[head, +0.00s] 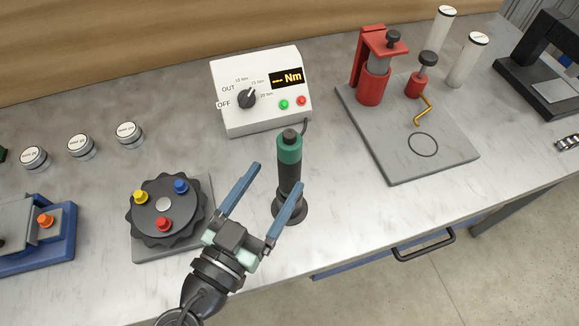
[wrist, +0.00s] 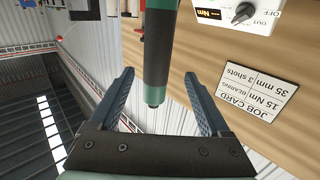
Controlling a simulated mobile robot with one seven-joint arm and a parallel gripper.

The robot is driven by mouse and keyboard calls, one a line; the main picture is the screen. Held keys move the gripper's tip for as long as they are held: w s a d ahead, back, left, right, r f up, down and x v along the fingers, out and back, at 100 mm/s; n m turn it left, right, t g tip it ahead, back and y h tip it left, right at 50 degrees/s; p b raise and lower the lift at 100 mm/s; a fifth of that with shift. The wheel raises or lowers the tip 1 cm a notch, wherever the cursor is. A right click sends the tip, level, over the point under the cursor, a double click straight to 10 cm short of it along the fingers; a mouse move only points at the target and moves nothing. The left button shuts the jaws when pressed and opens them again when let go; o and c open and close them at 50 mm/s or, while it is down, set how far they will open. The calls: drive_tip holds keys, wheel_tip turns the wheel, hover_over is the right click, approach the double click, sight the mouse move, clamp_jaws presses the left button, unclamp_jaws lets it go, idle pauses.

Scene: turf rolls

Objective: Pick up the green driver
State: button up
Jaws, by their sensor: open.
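The green driver (head: 289,165) stands upright in a dark round base on the bench, with a green collar and a dark body. It also shows in the wrist view (wrist: 158,55), between the two fingers and seen from the far side of the finger tips. My gripper (head: 272,190) is open in the head view, with its two blue fingers spread and pointing toward the driver. Its fingers also show open in the wrist view (wrist: 162,98). Whether the driver lies fully between the fingers I cannot tell; no finger clearly touches it.
A white controller box (head: 262,90) with a dial stands behind the driver. A dark knobbed turntable (head: 165,208) is at left, and a grey plate with a red press (head: 405,125) at right. A job card (wrist: 243,92) shows in the wrist view. The bench's front edge is close.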

sight(281, 170)
drive_tip(key=x, duration=0.3)
drive_tip(key=shift+w+r+p, duration=0.1)
drive_tip(key=shift+p, duration=0.3)
drive_tip(key=p+x, duration=0.1)
drive_tip(key=x, duration=0.1)
drive_tip(key=p+x, duration=0.2)
drive_tip(key=x, duration=0.1)
drive_tip(key=shift+d, duration=0.4)
drive_tip(key=shift+r, duration=0.1)
clamp_jaws()
